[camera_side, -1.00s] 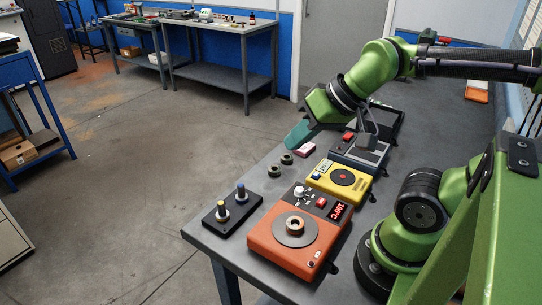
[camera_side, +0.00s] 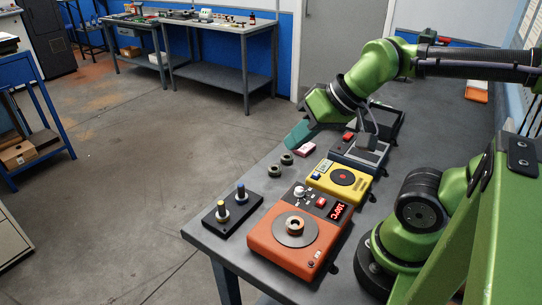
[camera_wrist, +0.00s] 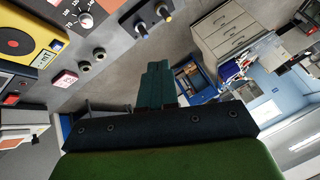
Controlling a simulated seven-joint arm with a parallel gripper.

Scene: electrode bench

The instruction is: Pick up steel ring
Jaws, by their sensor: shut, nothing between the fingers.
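Two small dark grey rings lie on the bench near its left edge, the nearer ring (camera_side: 275,171) and the farther ring (camera_side: 287,159). They also show at upper left in the wrist view, as one ring (camera_wrist: 99,53) and another ring (camera_wrist: 84,66). I cannot tell which is the steel ring. A copper-coloured ring (camera_side: 294,225) sits on the orange hot plate (camera_side: 262,241). My gripper (camera_side: 292,144) is in the air beyond the dark rings, tilted, its teal fingers pointing down and left. In the wrist view my gripper (camera_wrist: 158,75) has its fingers together, holding nothing.
A black block (camera_side: 216,225) with two ringed pegs stands at the bench's near left. A yellow device (camera_side: 318,182), a grey device (camera_side: 345,152) and a dark tray (camera_side: 397,108) line the bench. A pink block (camera_side: 304,150) lies near the fingers.

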